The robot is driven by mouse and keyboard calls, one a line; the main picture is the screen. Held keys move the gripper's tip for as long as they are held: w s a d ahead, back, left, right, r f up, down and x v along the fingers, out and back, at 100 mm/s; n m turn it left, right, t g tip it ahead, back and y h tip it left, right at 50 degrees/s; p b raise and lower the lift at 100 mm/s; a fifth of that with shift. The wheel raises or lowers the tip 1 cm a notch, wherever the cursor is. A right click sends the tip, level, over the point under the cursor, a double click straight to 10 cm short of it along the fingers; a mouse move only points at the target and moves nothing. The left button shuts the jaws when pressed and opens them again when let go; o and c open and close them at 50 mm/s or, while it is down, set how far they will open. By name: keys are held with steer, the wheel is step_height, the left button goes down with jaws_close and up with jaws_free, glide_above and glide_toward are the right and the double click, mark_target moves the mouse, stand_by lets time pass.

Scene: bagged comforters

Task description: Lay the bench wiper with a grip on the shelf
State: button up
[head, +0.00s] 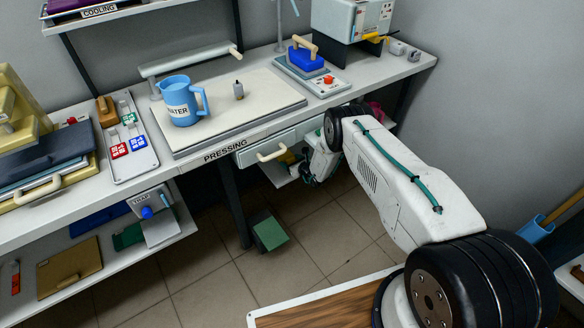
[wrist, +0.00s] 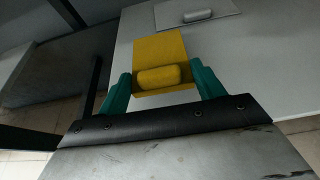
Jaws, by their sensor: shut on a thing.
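A yellow block with a rounded yellow grip, which I take for the bench wiper (wrist: 160,52), sits between the teal fingers of my gripper (wrist: 163,85) in the wrist view. My gripper is shut on it. Beyond and below it is a pale flat surface, which looks like the lower shelf (wrist: 235,65). I cannot tell whether the wiper touches it. My arm hides much of the shelf.
A pale plate with a grip (wrist: 198,14) lies further back on the surface. The drawer (head: 270,152) and bench top (head: 215,150) are above my gripper. A dark bench leg (head: 234,200) stands to the left, and a green block (head: 269,232) is on the floor.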

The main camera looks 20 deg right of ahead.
steer(key=shift+s+f, duration=0.15)
steer(key=shift+f, duration=1.6)
steer(key=shift+f, duration=0.1)
steer(key=o, duration=1)
steer(key=shift+o, duration=0.2)
steer(key=v, duration=1.2)
